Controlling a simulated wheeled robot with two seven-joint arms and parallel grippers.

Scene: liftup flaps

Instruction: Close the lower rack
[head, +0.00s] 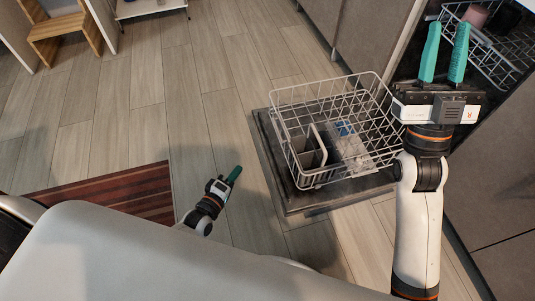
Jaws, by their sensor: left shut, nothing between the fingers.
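The lower rack (292,105) is a white wire basket pulled out over the lowered dishwasher door (262,128). A grey cutlery holder (306,153) and a blue item (344,128) sit in it. My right gripper (445,53) is at the upper right, to the right of the rack and in front of the dishwasher opening. Its two green fingers are apart with nothing seen between them. My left gripper (234,175) is low, left of the door and apart from the rack. Its green fingers are together and hold nothing.
Another wire rack (500,57) with a dark pinkish cup (474,17) shows inside the dishwasher. Grey cabinets (365,35) flank it. A striped red-brown rug (110,200) and a wooden step stool (62,30) are at the left. The wooden floor (200,90) between is clear.

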